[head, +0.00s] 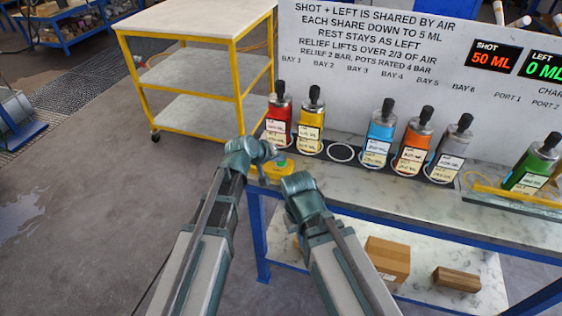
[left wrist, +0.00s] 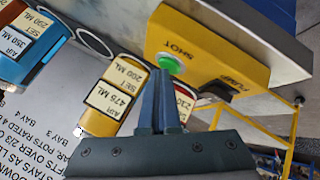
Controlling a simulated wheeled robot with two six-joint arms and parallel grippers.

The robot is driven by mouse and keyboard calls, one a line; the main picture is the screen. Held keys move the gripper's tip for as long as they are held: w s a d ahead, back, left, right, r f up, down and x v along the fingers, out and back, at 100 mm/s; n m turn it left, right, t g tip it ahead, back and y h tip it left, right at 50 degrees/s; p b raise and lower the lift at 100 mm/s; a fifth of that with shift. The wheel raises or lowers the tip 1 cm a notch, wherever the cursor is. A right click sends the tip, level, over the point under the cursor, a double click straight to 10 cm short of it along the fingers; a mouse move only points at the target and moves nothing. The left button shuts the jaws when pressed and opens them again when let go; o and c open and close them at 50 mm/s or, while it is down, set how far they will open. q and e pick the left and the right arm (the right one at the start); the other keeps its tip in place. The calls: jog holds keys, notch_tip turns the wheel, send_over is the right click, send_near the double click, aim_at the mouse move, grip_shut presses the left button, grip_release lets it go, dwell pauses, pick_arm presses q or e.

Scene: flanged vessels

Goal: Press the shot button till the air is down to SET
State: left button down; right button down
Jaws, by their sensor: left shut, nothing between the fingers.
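The yellow button box (head: 270,174) sits at the bench's left front, with a green button (head: 281,163). In the left wrist view the green button (left wrist: 170,64) is marked SHOT. My left gripper (head: 276,156) is shut and empty, its tips (left wrist: 161,72) at the button's edge; I cannot tell whether they touch. My right gripper (head: 298,182) is beside the box, its fingers hidden. The green vessel (head: 532,167) stands at the right by the ports, its labels too small to read. The SHOT display (head: 494,57) reads 50 ML, the LEFT display (head: 544,67) 0 ML.
Red (head: 278,122), yellow (head: 310,125), blue (head: 379,138), orange (head: 414,145) and grey (head: 450,152) vessels stand along the bench. An empty ring (head: 341,152) lies between yellow and blue. The yellow vessel's labels (left wrist: 115,95) read AIR 475, SET 200. A yellow-framed cart (head: 200,60) stands behind left.

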aim_at(279, 164)
pick_arm(q)
jog(key=shift+r+p, duration=0.9)
notch_tip(279, 164, up, 5)
jog(key=p, duration=0.5)
dwell(0.6)
